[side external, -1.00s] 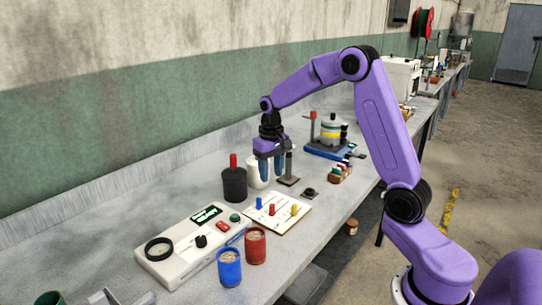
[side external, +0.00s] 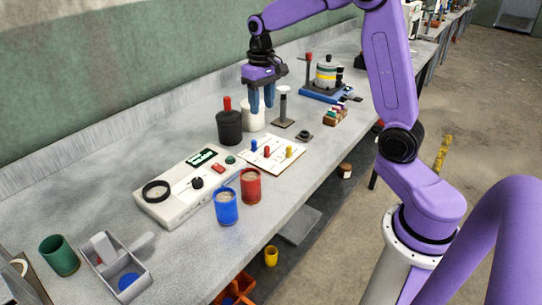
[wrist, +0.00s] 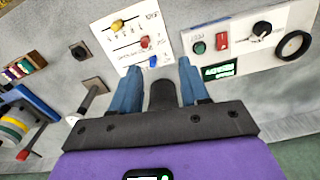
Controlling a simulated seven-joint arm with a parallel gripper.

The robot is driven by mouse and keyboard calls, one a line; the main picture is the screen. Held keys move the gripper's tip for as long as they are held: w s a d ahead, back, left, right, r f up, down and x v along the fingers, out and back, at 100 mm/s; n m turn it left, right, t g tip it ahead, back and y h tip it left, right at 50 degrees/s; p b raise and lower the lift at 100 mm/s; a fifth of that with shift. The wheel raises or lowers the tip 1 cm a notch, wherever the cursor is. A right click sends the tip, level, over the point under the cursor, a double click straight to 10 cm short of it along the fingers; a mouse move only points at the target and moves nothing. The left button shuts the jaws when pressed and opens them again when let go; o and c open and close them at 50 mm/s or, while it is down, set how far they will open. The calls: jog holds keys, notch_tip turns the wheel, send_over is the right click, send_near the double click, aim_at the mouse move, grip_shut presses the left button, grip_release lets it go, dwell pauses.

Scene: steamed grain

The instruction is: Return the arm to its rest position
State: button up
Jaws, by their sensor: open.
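My gripper (side external: 262,108) hangs fingers down over the bench, its two blue fingers apart with no object seen held. In the side view the fingers overlap the white cup (side external: 252,122); whether they touch it I cannot tell. A black pot with a red handle (side external: 230,127) stands just left of the cup. In the wrist view my gripper (wrist: 160,65) has spread fingers, with a dark shape between them that I cannot identify. The upper part of my arm is cut off by the side view's top edge.
A slider board (side external: 271,153), a white console (side external: 186,187), a blue cup (side external: 227,207) and a red cup (side external: 251,187) lie nearer. A small post stand (side external: 283,108) is right of the fingers. A blue-based device (side external: 326,83) stands behind. The wall runs along the bench.

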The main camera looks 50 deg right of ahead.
jog(key=s+a+n, duration=0.4)
jog(key=s+a, duration=0.3)
jog(key=a, duration=0.1)
jog(key=s+a+n, duration=0.1)
jog(key=s+n, duration=0.2)
jog(key=s, duration=0.5)
jog(key=s+a+f+n, duration=0.1)
jog(key=s+a+n, duration=0.1)
jog(key=s, duration=0.6)
jog(key=s+a+f+n, duration=0.1)
jog(key=s+n, duration=0.4)
jog(key=s, duration=0.3)
jog(key=shift+a+f, duration=0.15)
jog(key=shift+a, duration=0.1)
